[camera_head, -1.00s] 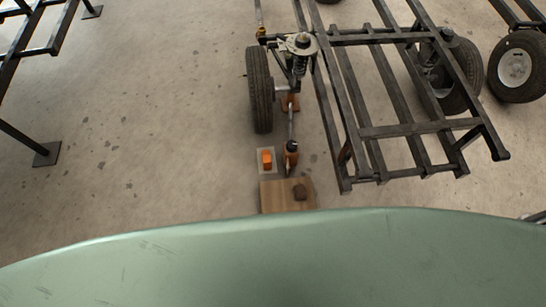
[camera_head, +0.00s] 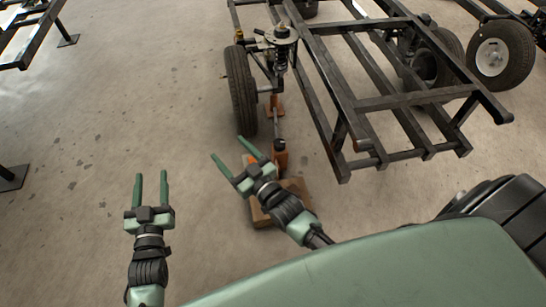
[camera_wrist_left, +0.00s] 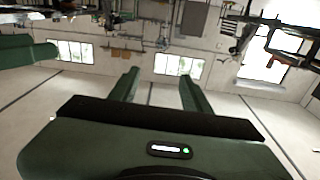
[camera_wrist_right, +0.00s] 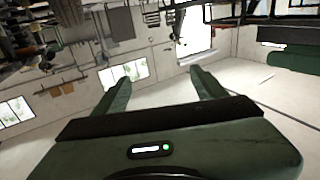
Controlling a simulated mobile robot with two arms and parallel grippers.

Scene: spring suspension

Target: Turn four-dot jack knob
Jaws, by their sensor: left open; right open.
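An orange jack part (camera_head: 280,158) stands at the near end of a thin rod, below the wheel in the head view. No dots can be made out on it, so I cannot tell which knob is the four-dot one. My right gripper (camera_head: 228,147) is open and empty, left of the orange part in the picture, and its arm covers part of the wooden board (camera_head: 258,213). My left gripper (camera_head: 151,175) is open and empty over bare floor, further left. Both wrist views show open fingers with nothing between them.
A black steel trailer frame (camera_head: 395,100) lies right of the jack. A tyre (camera_head: 240,88) and a spring suspension unit (camera_head: 281,50) are at its left side. Another wheel (camera_head: 500,54) is at far right.

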